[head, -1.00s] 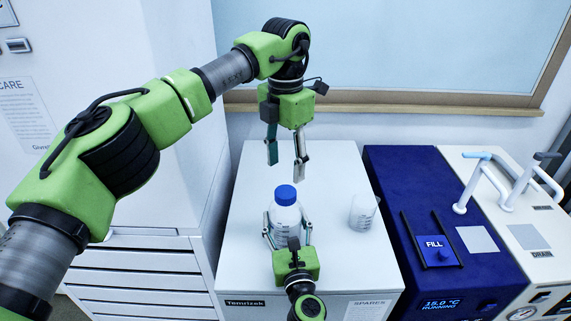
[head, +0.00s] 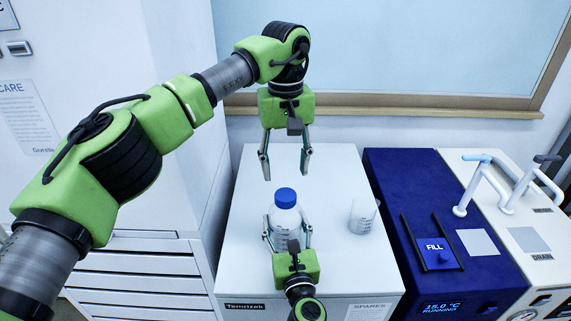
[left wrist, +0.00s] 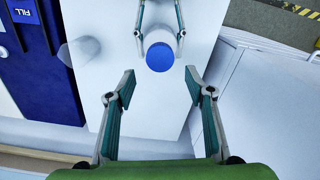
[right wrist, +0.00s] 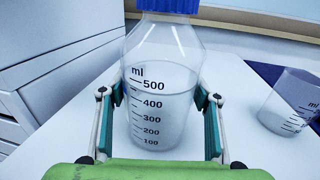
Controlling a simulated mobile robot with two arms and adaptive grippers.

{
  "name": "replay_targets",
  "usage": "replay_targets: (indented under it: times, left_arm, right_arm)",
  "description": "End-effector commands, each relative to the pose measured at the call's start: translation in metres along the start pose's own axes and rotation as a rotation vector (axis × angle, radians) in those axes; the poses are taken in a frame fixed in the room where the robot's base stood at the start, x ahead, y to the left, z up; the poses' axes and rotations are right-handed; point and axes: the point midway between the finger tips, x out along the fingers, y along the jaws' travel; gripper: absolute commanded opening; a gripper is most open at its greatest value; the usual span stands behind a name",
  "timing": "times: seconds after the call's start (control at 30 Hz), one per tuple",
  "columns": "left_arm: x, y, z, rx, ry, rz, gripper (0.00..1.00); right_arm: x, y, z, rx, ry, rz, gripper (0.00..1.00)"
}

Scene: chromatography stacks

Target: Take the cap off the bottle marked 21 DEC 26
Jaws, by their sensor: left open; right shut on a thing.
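A clear bottle (head: 284,220) with a blue cap (head: 285,197) stands upright on the white cabinet top. My right gripper (head: 287,240) is shut around its body from the front; in the right wrist view the bottle (right wrist: 160,105) sits between the two fingers, its ml scale facing me and the blue cap (right wrist: 167,5) cut off at the top. My left gripper (head: 286,176) is open and empty, pointing down above and a little behind the cap. In the left wrist view the cap (left wrist: 160,57) lies just beyond the open fingertips. No date marking is readable on the bottle.
A beaker (head: 362,216) stands to the right of the bottle on the white cabinet top (head: 330,170). A blue unit (head: 405,190) marked FILL and a white unit (head: 500,220) with taps stand further right. A wall board is behind.

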Motion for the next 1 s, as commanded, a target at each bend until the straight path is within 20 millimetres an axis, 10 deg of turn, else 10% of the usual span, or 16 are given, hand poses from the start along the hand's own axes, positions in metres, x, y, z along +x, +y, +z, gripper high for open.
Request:
replay_targets:
  times: [0.4, 1.0]
  left_arm:
    - [0.000, 0.000, 0.000, 0.581, 0.000, 0.000, 0.49]
    - [0.069, 0.000, 0.000, 0.623, -0.002, 0.000, 0.49]
  right_arm:
    - [0.000, 0.000, 0.000, 0.000, 0.001, 0.000, 0.00]
    - [0.000, 0.000, 0.000, 0.000, 0.001, 0.000, 0.00]
